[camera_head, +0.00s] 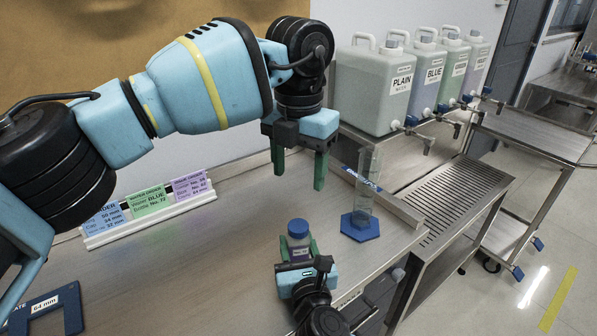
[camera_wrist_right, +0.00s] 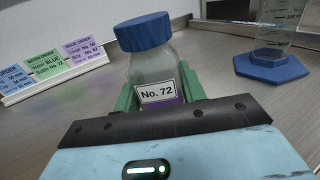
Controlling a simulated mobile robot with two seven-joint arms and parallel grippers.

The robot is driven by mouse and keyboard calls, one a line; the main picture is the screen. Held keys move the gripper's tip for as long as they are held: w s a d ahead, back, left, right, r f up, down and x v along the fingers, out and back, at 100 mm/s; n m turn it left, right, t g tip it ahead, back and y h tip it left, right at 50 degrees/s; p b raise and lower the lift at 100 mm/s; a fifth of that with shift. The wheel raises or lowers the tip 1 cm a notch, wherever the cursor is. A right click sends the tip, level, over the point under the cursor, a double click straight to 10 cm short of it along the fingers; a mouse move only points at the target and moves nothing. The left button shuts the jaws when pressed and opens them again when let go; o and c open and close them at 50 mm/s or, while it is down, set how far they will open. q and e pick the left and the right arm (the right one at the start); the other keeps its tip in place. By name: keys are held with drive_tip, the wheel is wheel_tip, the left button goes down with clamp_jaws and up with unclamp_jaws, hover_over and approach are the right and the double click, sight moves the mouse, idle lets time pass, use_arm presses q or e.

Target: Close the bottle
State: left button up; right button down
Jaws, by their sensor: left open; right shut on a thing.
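The bottle (camera_wrist_right: 152,68) is clear with a "No. 72" label and something purple low in it. A blue cap (camera_wrist_right: 145,31) sits on its mouth; I cannot tell how tight it is. The bottle stands upright, and its cap (camera_head: 298,228) also shows in the head view. My right gripper (camera_head: 299,250) is shut around the bottle's body, its green fingers on both sides. My left gripper (camera_head: 299,184) is open and empty, fingers pointing down, above the table behind the bottle and apart from it.
A clear graduated cylinder with a blue base (camera_head: 360,227) stands right of the bottle. Large jugs (camera_head: 378,85) stand beyond. The middle of the table is clear.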

sight(300, 256)
drive_tip(key=c, duration=0.7)
unclamp_jaws()
drive_tip(key=shift+c, duration=0.2)
drive_tip(key=shift+s+d, duration=0.25)
drive_tip(key=shift+s, duration=1.05)
drive_tip(key=shift+s+d, duration=0.25)
drive_tip(key=shift+s, duration=1)
drive_tip(key=shift+s+d, duration=0.25)
drive_tip(key=shift+s, duration=1.05)
drive_tip(key=shift+s+f, duration=0.1)
